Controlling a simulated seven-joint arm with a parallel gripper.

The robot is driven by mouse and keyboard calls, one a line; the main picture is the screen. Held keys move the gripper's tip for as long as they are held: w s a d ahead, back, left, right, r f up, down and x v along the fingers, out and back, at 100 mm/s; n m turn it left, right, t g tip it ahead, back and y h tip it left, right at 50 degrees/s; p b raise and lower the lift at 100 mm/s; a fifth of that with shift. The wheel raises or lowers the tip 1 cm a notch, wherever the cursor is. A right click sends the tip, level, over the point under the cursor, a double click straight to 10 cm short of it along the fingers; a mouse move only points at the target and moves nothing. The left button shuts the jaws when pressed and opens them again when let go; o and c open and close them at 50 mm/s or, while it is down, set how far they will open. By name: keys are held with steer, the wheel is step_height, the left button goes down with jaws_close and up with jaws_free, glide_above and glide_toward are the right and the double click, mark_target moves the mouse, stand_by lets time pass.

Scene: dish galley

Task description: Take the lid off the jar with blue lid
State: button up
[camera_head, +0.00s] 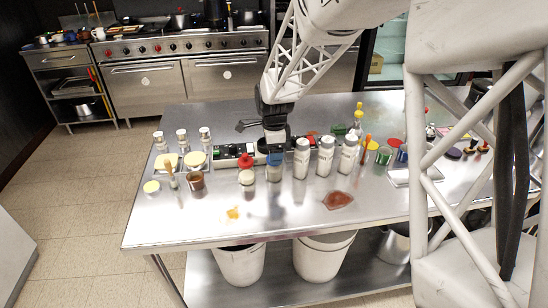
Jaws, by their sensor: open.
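The jar with the blue lid (275,174) stands upright on the steel table (180,228), near the middle of its left half. Its blue lid (275,159) is on top of it. My gripper (274,148) is open and points down directly above the blue lid. The fingertips are small and dark here, so I cannot tell whether they touch the lid or stay just above it.
Close left stands a jar with a red lid (246,161). Close right stand several tall white bottles (301,158). A brown jar (196,181) and shakers (160,141) are further left. A red-brown patch (338,200) and a yellow spill (233,213) lie on the otherwise clear front.

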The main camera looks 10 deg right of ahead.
steer(key=shift+f, duration=0.55)
steer(key=c, duration=1)
